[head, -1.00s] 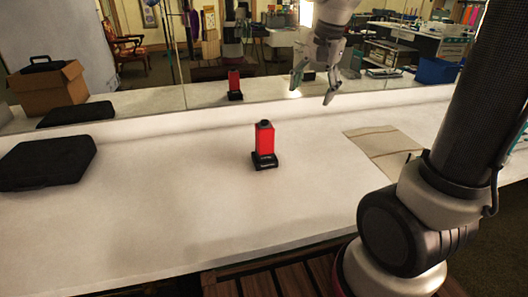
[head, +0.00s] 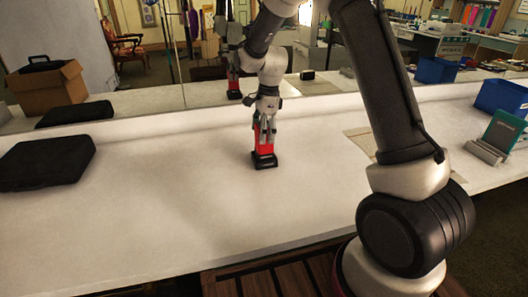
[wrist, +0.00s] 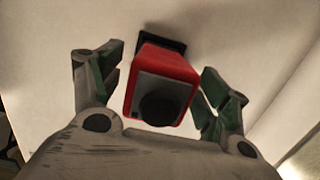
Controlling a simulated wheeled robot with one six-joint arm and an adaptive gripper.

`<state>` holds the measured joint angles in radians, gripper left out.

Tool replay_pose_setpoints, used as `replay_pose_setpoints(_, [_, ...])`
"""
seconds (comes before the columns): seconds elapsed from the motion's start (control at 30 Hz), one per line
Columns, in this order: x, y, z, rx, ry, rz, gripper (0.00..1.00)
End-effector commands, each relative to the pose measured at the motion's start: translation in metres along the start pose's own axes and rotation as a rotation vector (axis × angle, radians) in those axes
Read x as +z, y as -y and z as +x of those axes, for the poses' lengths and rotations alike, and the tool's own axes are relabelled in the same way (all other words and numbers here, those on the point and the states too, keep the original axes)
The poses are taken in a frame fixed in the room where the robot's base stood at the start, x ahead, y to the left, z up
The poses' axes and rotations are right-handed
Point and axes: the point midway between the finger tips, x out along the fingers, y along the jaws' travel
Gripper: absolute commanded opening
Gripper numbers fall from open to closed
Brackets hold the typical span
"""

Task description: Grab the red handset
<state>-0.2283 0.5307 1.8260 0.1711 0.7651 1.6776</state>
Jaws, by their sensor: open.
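The red handset (head: 264,146) stands upright in a black base on the white counter (head: 180,190), near the middle of the head view. My gripper (head: 263,130) is over its upper part, pointing down. In the wrist view the red handset (wrist: 165,80) lies between the two open fingers of my gripper (wrist: 162,92), with its dark round top knob toward the camera. A gap shows on each side, so the fingers look apart from it. My gripper hides the handset's top in the head view.
A black case (head: 45,162) lies on the counter at left. A flat tan sheet (head: 362,143) lies to the right, partly behind my arm. A blue bin (head: 502,97) and a green card in a grey holder (head: 500,134) stand at far right. A mirror runs along the back.

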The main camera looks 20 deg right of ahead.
Motion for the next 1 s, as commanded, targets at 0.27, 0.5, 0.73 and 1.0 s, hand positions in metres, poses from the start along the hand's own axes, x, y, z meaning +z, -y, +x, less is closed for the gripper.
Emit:
replay_pose_setpoints(0.27, [-0.0005, -0.0001, 0.0136, -0.001, 0.0, 0.0, 0.76])
replay_pose_setpoints(0.5, [-0.0006, -0.0001, 0.0134, -0.001, 0.0, -0.001, 0.49])
replay_pose_setpoints(0.73, [-0.0007, 0.0, 0.0132, -0.001, 0.0, -0.001, 0.07])
replay_pose_setpoints(1.0, [-0.0004, 0.0004, 0.0117, -0.002, 0.0, -0.001, 0.0])
